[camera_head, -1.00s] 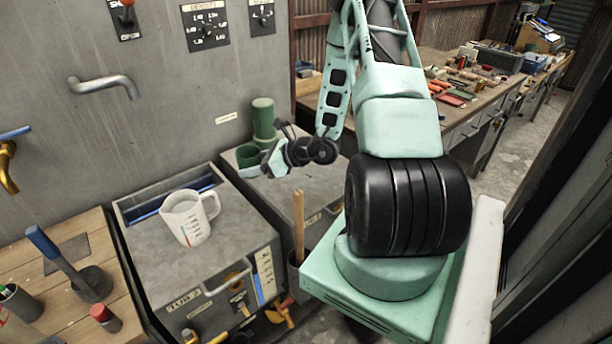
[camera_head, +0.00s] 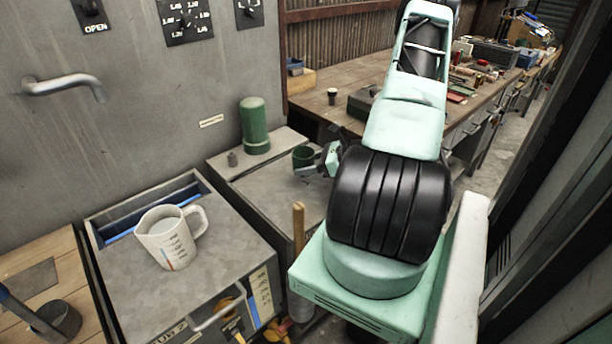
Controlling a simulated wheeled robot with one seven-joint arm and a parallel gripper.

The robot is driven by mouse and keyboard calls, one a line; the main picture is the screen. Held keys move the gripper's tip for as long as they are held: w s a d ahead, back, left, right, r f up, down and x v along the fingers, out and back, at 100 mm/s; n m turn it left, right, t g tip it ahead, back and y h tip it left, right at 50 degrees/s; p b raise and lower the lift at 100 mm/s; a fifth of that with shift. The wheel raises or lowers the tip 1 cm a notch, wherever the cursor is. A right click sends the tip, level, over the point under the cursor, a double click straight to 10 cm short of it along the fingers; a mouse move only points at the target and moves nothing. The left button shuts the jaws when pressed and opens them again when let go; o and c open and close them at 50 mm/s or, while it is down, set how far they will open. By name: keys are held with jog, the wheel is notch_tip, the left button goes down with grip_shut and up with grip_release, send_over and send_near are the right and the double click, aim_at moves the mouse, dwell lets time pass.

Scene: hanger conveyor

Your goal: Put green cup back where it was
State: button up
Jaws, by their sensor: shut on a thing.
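The green cup (camera_head: 303,156) is small, dark green and open-topped, and looks upright. My gripper (camera_head: 318,162) is shut on the cup, holding it from its right side. The cup shows over the right part of the grey cabinet top, to the right of the green cylinder (camera_head: 256,127). I cannot tell whether the cup is above the surface or touching it. My arm hides part of the gripper and the area behind it.
A white measuring jug (camera_head: 168,238) stands on the nearer grey cabinet at left. A wooden workbench (camera_head: 345,76) with a dark cup (camera_head: 332,96) is behind.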

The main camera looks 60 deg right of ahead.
aim_at(306, 185)
jog(key=shift+f+p, duration=0.4)
jog(key=shift+f, duration=1.9)
jog(key=shift+f, duration=0.1)
jog(key=shift+f, duration=0.15)
jog(key=o, duration=1.1)
